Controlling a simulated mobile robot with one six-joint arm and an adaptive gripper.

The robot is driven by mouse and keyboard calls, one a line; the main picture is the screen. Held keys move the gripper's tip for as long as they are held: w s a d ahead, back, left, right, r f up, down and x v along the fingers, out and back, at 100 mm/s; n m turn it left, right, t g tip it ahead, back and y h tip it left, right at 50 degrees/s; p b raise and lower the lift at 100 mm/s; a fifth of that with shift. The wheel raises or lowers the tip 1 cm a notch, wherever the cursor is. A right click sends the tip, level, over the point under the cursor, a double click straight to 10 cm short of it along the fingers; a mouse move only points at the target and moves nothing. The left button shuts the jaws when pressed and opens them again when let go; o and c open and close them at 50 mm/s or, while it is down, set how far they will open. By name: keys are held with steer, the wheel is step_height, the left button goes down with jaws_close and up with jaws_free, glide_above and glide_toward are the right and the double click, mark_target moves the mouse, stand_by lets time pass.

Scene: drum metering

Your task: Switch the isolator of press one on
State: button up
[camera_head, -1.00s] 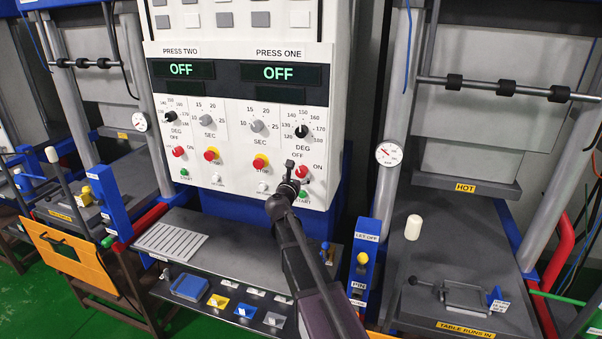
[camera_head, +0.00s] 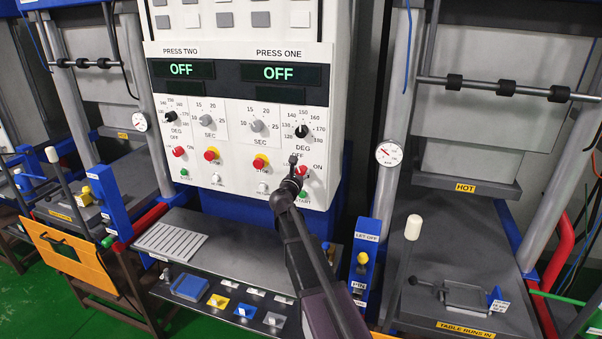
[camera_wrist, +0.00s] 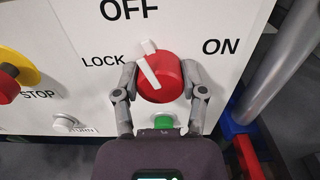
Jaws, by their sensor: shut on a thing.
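The press one isolator is a red round knob with a white pointer bar (camera_wrist: 162,80). My gripper (camera_wrist: 158,82) is shut on the knob, one finger on each side. The ON label (camera_wrist: 221,46) is right of the knob. The press one display (camera_head: 278,73) reads OFF.
The green start button (camera_wrist: 163,121) sits just below the knob, between my fingers. A red stop button on yellow (camera_wrist: 8,82) is at the left. The press one frame's grey column (camera_wrist: 285,65) stands to the right of the panel.

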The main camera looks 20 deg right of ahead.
steer(key=shift+m, duration=0.3)
steer(key=m, duration=0.3)
steer(key=shift+d+m, duration=0.1)
steer(key=shift+m, duration=0.3)
steer(key=m, duration=0.4)
steer(key=shift+m, duration=0.3)
steer(key=m, duration=0.4)
steer(key=shift+d+f+m, duration=0.1)
steer(key=shift+m, duration=2.4)
steer(key=o, duration=1.1)
steer(key=shift+f, duration=0.1)
steer(key=shift+o, duration=0.2)
steer(key=shift+s, duration=0.1)
